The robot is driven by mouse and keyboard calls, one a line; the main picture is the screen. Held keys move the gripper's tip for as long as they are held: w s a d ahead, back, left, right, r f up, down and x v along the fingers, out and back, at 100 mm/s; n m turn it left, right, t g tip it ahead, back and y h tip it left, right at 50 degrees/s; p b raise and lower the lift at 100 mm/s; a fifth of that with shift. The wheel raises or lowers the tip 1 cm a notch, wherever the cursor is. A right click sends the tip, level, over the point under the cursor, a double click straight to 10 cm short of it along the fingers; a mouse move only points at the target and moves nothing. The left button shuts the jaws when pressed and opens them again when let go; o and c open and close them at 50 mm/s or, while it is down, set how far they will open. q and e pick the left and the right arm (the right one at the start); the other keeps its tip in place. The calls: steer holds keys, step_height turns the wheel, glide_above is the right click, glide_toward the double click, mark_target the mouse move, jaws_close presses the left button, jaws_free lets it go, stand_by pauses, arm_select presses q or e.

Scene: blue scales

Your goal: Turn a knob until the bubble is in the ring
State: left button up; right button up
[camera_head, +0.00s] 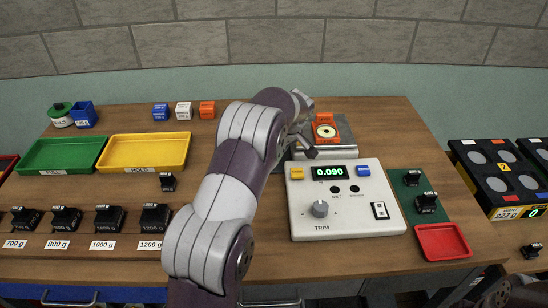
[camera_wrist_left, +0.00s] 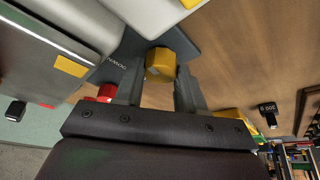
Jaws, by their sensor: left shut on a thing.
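In the head view, my left arm reaches up the middle of the table, and its gripper (camera_head: 302,138) is beside the scale (camera_head: 345,140), partly hidden by the wrist. The left wrist view shows the two fingers (camera_wrist_left: 160,80) shut on a yellow knob (camera_wrist_left: 160,64) at the scale's dark foot. A red knob (camera_wrist_left: 106,92) shows behind one finger. A round bubble level (camera_head: 326,131) sits in an orange holder (camera_head: 325,119) on the scale. I cannot tell where its bubble lies relative to the ring.
A white control box (camera_head: 350,215), reading 0.090 with a TRIM knob (camera_head: 320,208), stands in front of the scale. Green (camera_head: 62,155) and yellow (camera_head: 145,153) trays and several black weights (camera_head: 110,217) lie left. A red tray (camera_head: 443,241) is at the right.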

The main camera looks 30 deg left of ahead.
arm_select(q)
steer(key=shift+r+n+p, duration=0.2)
steer(key=shift+n+p, duration=0.2)
steer(key=n+g+p, duration=0.1)
steer(key=p, duration=0.2)
steer(key=shift+r+n, duration=0.1)
steer(key=shift+n, duration=0.3)
steer(key=shift+w+f+n+p, duration=0.1)
steer(key=shift+f+n+p, duration=0.15)
steer(key=shift+n+p, duration=0.5)
steer(key=shift+m, duration=0.25)
steer(key=o, duration=1)
steer(key=shift+o, duration=0.2)
steer(key=w+p+v, duration=0.1)
steer(key=p+v, duration=0.9)
steer(key=v, duration=0.2)
steer(key=shift+s+d+r, duration=0.25)
steer(key=shift+d, duration=0.05)
